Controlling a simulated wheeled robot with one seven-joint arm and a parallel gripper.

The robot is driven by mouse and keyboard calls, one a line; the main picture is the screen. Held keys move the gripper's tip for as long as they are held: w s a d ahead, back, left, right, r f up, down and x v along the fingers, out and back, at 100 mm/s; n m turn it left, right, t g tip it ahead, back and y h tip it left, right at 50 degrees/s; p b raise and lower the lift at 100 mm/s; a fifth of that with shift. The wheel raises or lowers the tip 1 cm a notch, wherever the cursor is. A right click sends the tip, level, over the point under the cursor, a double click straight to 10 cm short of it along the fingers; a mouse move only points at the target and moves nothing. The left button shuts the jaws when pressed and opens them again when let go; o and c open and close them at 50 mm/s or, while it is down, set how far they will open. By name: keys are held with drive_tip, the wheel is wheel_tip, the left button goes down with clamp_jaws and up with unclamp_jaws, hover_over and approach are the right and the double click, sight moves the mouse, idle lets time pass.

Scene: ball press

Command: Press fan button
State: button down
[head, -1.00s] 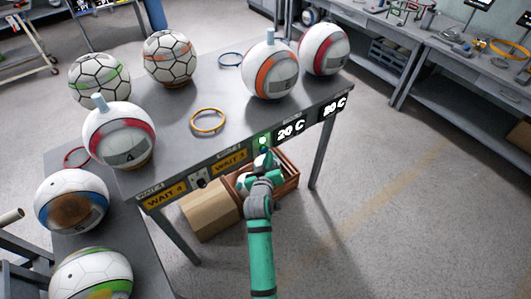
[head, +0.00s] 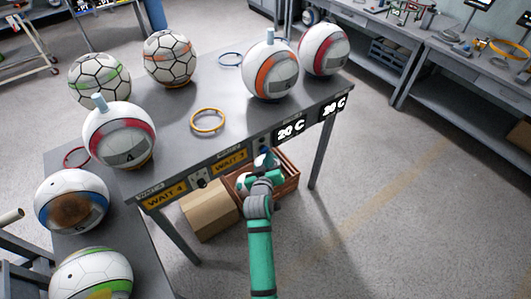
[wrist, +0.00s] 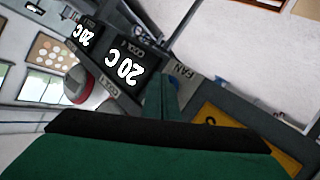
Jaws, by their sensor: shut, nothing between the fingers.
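The fan button is a small blue spot (head: 264,149) on the table's front edge panel, left of the "20 C" display (head: 291,130). In the wrist view a blue sliver of it (wrist: 173,81) shows beside the "FAN" label (wrist: 186,72), mostly hidden behind my finger. My gripper (head: 262,161) is shut and empty, with its tip right at the panel in front of the button. It also shows in the wrist view (wrist: 163,92). I cannot tell whether the tip touches the button.
The grey table (head: 180,130) carries several balls, a yellow ring (head: 208,121) and a blue ring (head: 230,59). Orange "WAIT" displays (head: 229,161) line its front edge. A wooden crate (head: 287,185) and a cardboard box (head: 209,210) stand below. The floor at right is clear.

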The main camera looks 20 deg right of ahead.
drive_tip(key=shift+s, duration=0.1)
drive_tip(key=shift+s+d, duration=0.35)
drive_tip(key=shift+s, duration=0.55)
drive_tip(key=shift+s+d, duration=0.35)
drive_tip(key=shift+s, duration=0.6)
drive_tip(key=shift+s+d, duration=0.35)
drive_tip(key=shift+s, duration=0.55)
drive_tip(key=s+a+f+t+y, duration=0.1)
drive_tip(key=s+a+f+y, duration=0.15)
drive_tip(key=s+a, duration=0.6)
drive_tip(key=s+a+f+y, duration=0.1)
drive_tip(key=s+a+f, duration=0.3)
drive_tip(key=s, duration=0.8)
drive_tip(key=s+a+r, duration=0.2)
drive_tip(key=s+r, duration=0.1)
drive_tip(key=s, duration=0.4)
drive_tip(key=s+a+r+y, duration=0.1)
drive_tip(key=s+a+r, duration=0.1)
drive_tip(key=s+r, duration=0.2)
drive_tip(key=s+a+r+t+y, duration=0.1)
drive_tip(key=s+a+r, duration=0.2)
drive_tip(key=s, duration=0.7)
drive_tip(key=shift+s+r+m, duration=0.2)
drive_tip(key=shift+r+m, duration=0.1)
drive_tip(key=shift+m, duration=0.1)
